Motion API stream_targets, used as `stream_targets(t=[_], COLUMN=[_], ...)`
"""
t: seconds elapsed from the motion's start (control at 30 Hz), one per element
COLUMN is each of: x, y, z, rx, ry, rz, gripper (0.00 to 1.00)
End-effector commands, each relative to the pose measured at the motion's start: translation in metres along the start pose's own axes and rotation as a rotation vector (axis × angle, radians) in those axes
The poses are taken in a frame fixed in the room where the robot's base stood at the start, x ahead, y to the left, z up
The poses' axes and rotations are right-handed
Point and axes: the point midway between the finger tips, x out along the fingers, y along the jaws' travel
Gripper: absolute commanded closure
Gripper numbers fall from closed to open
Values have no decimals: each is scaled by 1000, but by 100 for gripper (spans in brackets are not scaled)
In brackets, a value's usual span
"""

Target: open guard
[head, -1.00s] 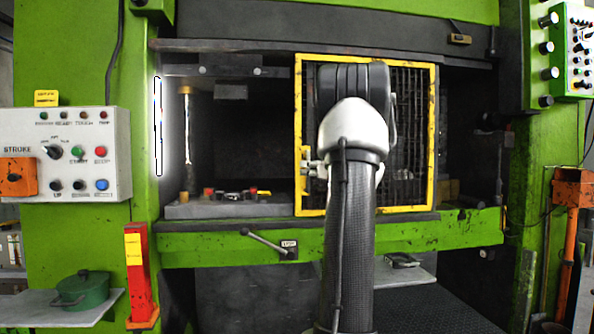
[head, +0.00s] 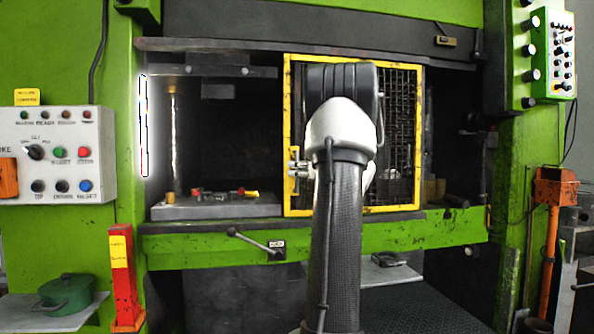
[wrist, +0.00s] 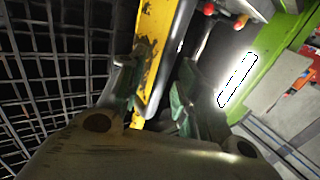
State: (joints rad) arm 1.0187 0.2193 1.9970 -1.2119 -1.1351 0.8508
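The guard is a dark mesh panel in a yellow frame (head: 288,130). It covers the right part of the press opening in the head view, and the left part of the opening is uncovered. A pale handle or latch (head: 302,170) sits on its left frame bar. My arm stands in front of the guard and hides my gripper there. In the wrist view my gripper (wrist: 153,92) has its two fingers apart, close to the yellow frame bar (wrist: 153,35). The bar shows between the fingers, with a dark gap by the right finger. I cannot tell whether they touch it.
A control panel (head: 30,170) hangs on the left column, and another (head: 552,50) on the right. A red post (head: 123,275) and a green pot (head: 66,292) on a shelf stand lower left. A lever (head: 255,241) sticks out below the opening. An orange stand (head: 556,190) is at right.

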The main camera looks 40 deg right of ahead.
Motion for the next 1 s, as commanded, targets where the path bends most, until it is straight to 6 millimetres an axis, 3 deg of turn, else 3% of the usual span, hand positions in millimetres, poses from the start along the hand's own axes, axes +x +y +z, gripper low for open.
stream_targets(t=[0.3, 0.5, 1.0], x=[-69, -101, -110], y=[1, 1, 0], z=[0, 0, 0], rx=[-1, -1, -1], ry=[0, 0, 0], rz=[5, 3, 0], gripper=[66, 66, 66])
